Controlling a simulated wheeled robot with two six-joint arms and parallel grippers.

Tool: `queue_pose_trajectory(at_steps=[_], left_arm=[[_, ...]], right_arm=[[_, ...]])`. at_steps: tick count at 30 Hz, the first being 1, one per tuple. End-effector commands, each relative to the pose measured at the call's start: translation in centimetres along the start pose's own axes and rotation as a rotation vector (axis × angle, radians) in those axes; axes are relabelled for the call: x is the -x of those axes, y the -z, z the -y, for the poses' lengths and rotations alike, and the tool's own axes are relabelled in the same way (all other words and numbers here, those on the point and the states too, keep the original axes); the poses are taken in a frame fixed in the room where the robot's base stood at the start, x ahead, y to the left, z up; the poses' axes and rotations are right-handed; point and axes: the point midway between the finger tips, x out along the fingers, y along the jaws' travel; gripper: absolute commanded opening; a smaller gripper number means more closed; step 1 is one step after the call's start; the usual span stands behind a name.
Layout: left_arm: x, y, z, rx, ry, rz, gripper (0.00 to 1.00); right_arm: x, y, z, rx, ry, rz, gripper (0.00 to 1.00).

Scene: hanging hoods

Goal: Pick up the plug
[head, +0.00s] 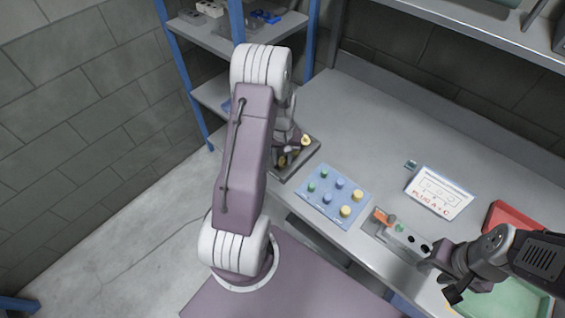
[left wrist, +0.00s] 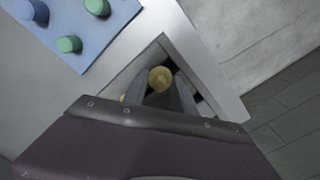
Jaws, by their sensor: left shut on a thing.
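In the left wrist view, a yellow plug (left wrist: 160,77) with a round end shows between the two fingers of my left gripper (left wrist: 161,90), which is shut on it. They are at the grey tray (left wrist: 212,62). Whether the plug is lifted clear of the tray I cannot tell. In the head view, the tray (head: 312,147) sits at the table's left edge, with yellow pieces in it, one a plug (head: 305,140). My left arm hides part of the tray and most of the gripper there. My right gripper (head: 440,276) is over the table's front right; its jaw opening is unclear.
A blue board (head: 325,207) holds several green, blue and yellow pegs. Right of it lie a grey block (head: 373,228) with an orange part and a white card (head: 440,191) reading "PLUG A + C". Red (head: 500,215) and green (head: 512,302) trays are at right. A blue-post shelf (head: 215,38) stands behind.

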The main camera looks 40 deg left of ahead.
Motion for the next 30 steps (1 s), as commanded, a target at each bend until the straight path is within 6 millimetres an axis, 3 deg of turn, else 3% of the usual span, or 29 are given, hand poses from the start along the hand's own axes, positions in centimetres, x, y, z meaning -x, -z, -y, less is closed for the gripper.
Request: queue_pose_trajectory(at_steps=[8, 14, 24, 30], left_arm=[[0.8, 0.1, 0.0, 0.0, 0.0, -0.004, 0.0], [4.2, 0.2, 0.0, 0.0, -0.001, -0.008, 0.0], [8.8, -2.3, -7.8, -0.007, -0.002, -0.006, 0.0], [10.6, -3.3, -10.5, -0.003, -0.001, -0.002, 0.0]], right_arm=[[-0.2, 0.0, 0.0, 0.0, 0.0, 0.0, 0.36], [-0.6, -0.1, 0.0, 0.0, 0.0, 0.0, 0.36], [-1.6, -0.2, 0.0, 0.0, 0.0, 0.0, 0.36], [-1.8, -0.2, 0.0, 0.0, 0.0, 0.0, 0.36]])
